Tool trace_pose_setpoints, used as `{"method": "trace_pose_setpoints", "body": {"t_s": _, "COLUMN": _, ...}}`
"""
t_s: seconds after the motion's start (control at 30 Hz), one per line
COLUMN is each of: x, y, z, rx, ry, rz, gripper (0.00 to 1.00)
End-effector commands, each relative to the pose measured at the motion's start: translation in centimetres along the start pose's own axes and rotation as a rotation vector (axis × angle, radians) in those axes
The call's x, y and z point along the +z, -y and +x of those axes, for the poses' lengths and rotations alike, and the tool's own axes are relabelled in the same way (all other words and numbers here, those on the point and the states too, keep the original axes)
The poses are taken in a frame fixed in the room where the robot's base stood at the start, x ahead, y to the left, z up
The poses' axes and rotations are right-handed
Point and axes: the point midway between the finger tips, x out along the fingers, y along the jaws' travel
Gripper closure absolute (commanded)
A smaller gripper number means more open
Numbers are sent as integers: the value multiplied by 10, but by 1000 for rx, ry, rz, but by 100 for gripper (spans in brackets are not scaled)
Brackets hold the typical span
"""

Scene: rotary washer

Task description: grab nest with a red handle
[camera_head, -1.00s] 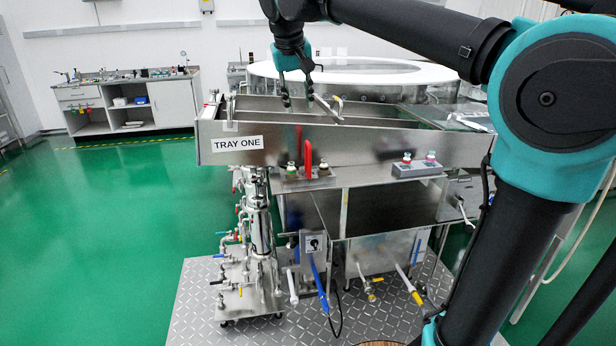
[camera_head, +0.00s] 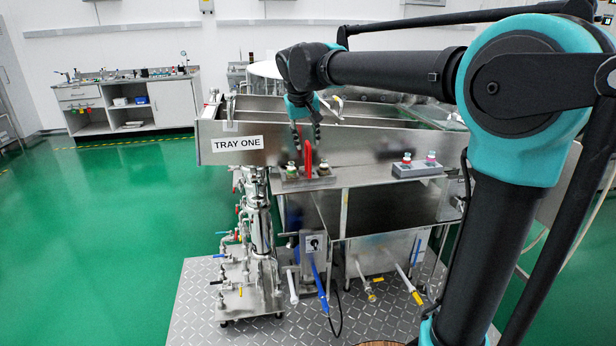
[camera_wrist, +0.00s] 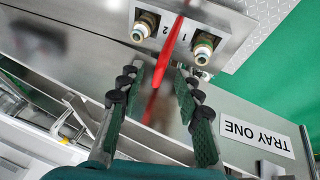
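The red handle (camera_head: 308,160) stands up at the front of the metal tray, between two valve knobs. It also shows in the wrist view (camera_wrist: 172,45), with a red streak below it on the shiny metal that looks like its reflection. My gripper (camera_head: 306,138) is just above the handle in front of the tray wall. In the wrist view my gripper (camera_wrist: 160,78) is open, its fingers on either side of the handle's line and nothing held between them. I cannot tell whether either finger touches the handle.
Two brass-coloured fittings flank the handle, one on the left (camera_wrist: 145,25) and one on the right (camera_wrist: 204,48). The tray wall with the TRAY ONE label (camera_head: 237,143) rises right behind. A grey control box (camera_head: 417,168) sits to the right. The floor to the left is clear.

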Motion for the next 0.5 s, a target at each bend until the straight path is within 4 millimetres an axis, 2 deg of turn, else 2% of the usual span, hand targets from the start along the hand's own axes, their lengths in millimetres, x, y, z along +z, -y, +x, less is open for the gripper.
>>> {"method": "trace_pose_setpoints", "body": {"t_s": 0.1, "x": -1, "y": -2, "z": 17, "rx": 0, "ry": 0, "rz": 0, "gripper": 66}}
{"method": "trace_pose_setpoints", "body": {"t_s": 0.2, "x": 0, "y": -2, "z": 25, "rx": 0, "ry": 0, "rz": -1, "gripper": 66}}
{"method": "trace_pose_setpoints", "body": {"t_s": 0.47, "x": 0, "y": -2, "z": 28, "rx": 0, "ry": 0, "rz": -1, "gripper": 66}}
{"method": "trace_pose_setpoints", "body": {"t_s": 0.5, "x": 0, "y": -2, "z": 28, "rx": 0, "ry": 0, "rz": -1, "gripper": 68}}
